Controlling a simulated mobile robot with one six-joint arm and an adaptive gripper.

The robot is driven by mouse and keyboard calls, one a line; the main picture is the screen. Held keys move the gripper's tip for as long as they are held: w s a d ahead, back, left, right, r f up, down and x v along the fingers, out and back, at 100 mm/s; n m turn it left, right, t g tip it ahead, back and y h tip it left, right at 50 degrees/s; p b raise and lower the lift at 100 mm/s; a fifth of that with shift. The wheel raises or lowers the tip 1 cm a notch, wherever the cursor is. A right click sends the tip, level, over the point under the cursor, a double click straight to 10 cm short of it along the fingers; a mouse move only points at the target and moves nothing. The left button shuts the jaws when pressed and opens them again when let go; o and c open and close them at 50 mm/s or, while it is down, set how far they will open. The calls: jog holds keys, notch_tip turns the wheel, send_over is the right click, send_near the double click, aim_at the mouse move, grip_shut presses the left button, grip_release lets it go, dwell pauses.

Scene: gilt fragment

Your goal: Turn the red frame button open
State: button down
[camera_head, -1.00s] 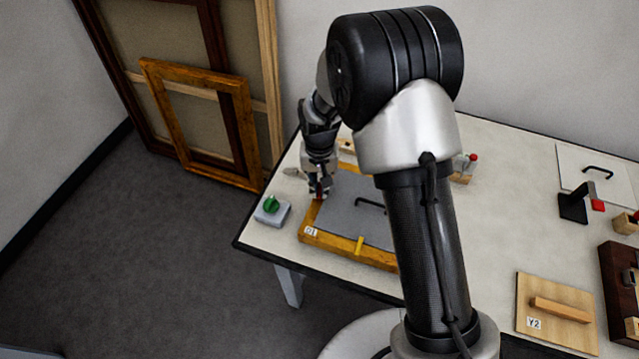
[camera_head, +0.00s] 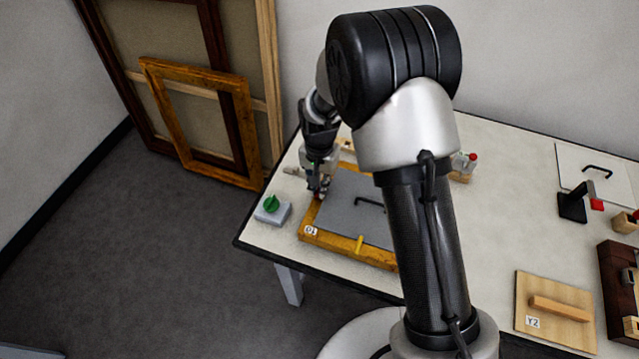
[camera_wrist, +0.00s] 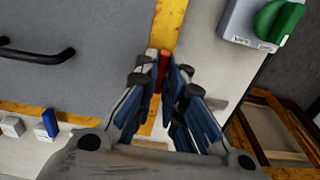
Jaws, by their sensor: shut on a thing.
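The red button (camera_wrist: 162,72) is on the frame's bar beside the panel. In the wrist view it sits between my fingertips and points roughly along the bar. My gripper (camera_wrist: 161,76), also in the head view (camera_head: 321,193), is shut on the red button. The fingers hide part of it. A yellow button (camera_head: 359,244) is on the near bar, and a blue button (camera_wrist: 50,123) shows in the wrist view.
A grey box with a green knob (camera_head: 271,204) stands close left of the frame. A board Y2 (camera_head: 550,318), a black stand with a red tip (camera_head: 574,205) and a brown case (camera_head: 618,290) are at the right.

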jog(key=shift+w, duration=0.1)
jog(key=c, duration=1.7)
grip_release()
jog(key=shift+r, duration=0.15)
notch_tip(320, 180, up, 12)
jog(key=shift+f, duration=0.1)
